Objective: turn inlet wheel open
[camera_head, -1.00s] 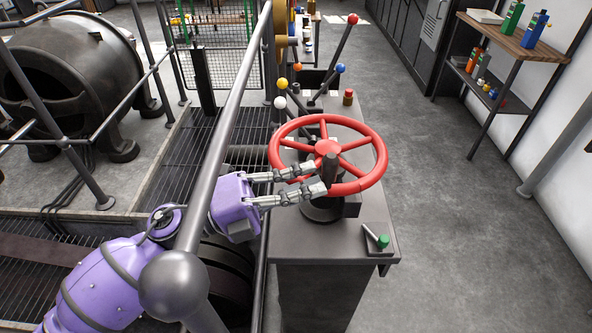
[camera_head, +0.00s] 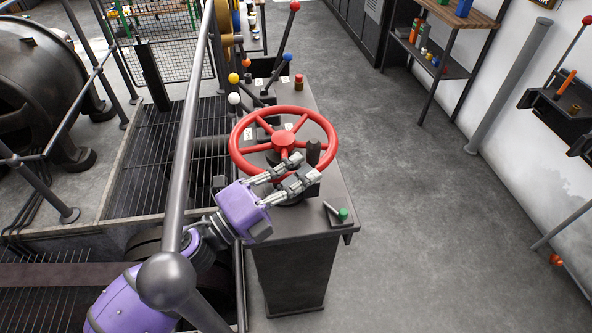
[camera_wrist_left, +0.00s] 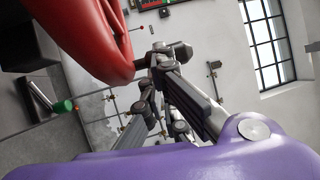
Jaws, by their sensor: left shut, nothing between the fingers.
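The red inlet wheel (camera_head: 284,143) lies nearly flat on top of the dark pedestal, with spokes and a round hub. A dark upright handle (camera_head: 313,152) stands at the right side of its rim. My left gripper (camera_head: 307,166) is at the near right part of the rim, close beside the handle. It is shut with nothing held. In the left wrist view the red rim (camera_wrist_left: 92,35) is at upper left, and the fingers (camera_wrist_left: 155,75) are by the dark handle (camera_wrist_left: 180,52). Whether they touch it is unclear. My right gripper is out of view.
The pedestal (camera_head: 290,265) carries a small green-tipped lever (camera_head: 342,214) at its front right. Ball-topped levers (camera_head: 287,57) stand behind the wheel. A grey railing (camera_head: 190,130) runs along its left, over my arm. Open floor (camera_head: 420,190) lies to the right.

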